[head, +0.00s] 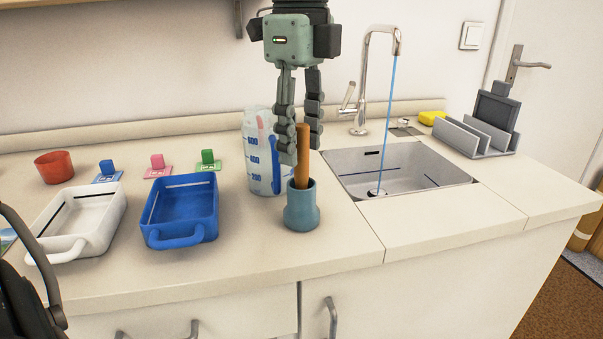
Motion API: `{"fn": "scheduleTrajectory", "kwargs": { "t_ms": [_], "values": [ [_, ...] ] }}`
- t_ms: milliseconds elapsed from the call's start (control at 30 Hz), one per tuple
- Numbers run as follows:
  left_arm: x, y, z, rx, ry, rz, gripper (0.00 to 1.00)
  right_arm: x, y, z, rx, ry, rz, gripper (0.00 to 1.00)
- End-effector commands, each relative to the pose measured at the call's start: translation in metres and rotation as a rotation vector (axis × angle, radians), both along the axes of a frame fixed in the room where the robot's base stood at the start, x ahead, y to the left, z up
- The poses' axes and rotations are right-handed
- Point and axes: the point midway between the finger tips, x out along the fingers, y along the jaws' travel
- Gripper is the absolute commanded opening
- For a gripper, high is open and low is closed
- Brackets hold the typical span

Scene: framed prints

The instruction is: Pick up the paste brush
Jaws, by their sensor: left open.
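A brown-orange handle (302,160), which looks like the paste brush, stands nearly upright in a teal pot (301,212) on the counter. Its lower end is hidden inside the pot. My left gripper (300,148) points down from above with its two fingers apart. The upper part of the handle shows between the fingertips, one on each side. I cannot tell whether either finger touches it. My right gripper is not in view.
A blue tray (181,210) and a white tray (82,215) lie left. A sink (400,170) with running tap is right. The counter's front edge is close.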

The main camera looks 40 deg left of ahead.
Motion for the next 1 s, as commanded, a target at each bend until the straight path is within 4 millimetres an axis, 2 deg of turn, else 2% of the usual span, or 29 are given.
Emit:
{"fn": "scheduleTrajectory", "kwargs": {
  "t_ms": [67,400,733,867,1000],
  "values": [
    [0.0,0.0,0.0,0.0,0.0,0.0,0.43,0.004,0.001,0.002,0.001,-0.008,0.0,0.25],
    [0.0,0.0,0.0,0.0,0.0,0.0,0.01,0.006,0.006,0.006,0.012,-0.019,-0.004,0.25],
    [0.001,0.0,0.007,0.002,-0.002,0.0,0.0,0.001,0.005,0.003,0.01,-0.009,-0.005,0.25],
    [0.001,0.0,0.028,0.002,-0.005,0.001,0.0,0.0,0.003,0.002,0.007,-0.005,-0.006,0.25],
    [0.001,0.0,0.057,0.002,-0.004,0.001,0.0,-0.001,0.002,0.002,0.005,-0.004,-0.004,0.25]
  ]
}}
